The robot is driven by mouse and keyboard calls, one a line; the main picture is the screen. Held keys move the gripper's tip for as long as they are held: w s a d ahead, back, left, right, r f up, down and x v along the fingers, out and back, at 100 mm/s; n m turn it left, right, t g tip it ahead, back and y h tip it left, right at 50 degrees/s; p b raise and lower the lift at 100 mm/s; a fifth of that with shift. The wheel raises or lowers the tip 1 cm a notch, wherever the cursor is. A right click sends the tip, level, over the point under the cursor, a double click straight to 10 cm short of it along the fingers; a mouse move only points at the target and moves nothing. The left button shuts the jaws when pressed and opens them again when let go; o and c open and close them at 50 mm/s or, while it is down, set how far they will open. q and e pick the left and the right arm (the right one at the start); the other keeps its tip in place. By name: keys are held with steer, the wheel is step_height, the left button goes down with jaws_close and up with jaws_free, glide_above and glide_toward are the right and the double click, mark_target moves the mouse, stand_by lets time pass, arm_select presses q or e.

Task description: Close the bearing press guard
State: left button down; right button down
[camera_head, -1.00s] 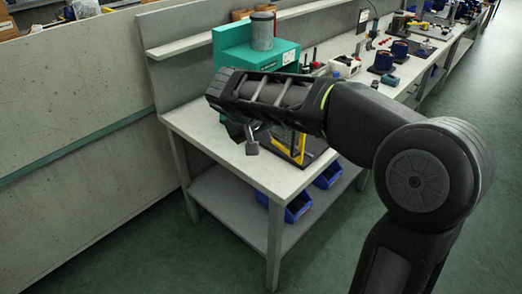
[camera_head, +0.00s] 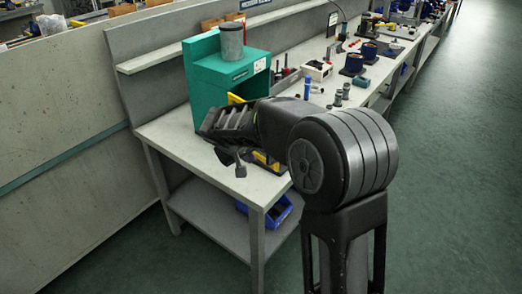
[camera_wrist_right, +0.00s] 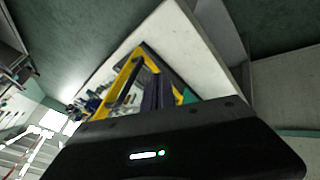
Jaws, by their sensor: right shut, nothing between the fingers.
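The bearing press is a green housing (camera_head: 222,80) on the near end of the bench, with a grey cylinder (camera_head: 231,41) on top. Its yellow guard frame shows in part, at an upper piece (camera_head: 236,99) and a low piece (camera_head: 264,161); my right arm hides the rest. In the right wrist view the yellow frame (camera_wrist_right: 124,84) stands close beyond the wrist, around the dark fingers. My right gripper (camera_head: 239,170) is shut and empty, pointing down in front of the press. I cannot tell whether it touches the guard. My left gripper is out of view.
The grey bench top (camera_head: 172,134) is bare at its near left corner. Small parts, a blue bottle (camera_head: 307,89) and a white box (camera_head: 318,70) stand right of the press. A blue bin (camera_head: 277,212) sits on the lower shelf. Green floor is open at right.

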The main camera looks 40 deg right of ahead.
arm_select(q)
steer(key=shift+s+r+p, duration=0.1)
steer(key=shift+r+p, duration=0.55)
steer(key=shift+p, duration=0.05)
arm_select(e)
steer(key=d, duration=0.4)
steer(key=shift+s+f, duration=0.1)
steer(key=shift+d, duration=0.1)
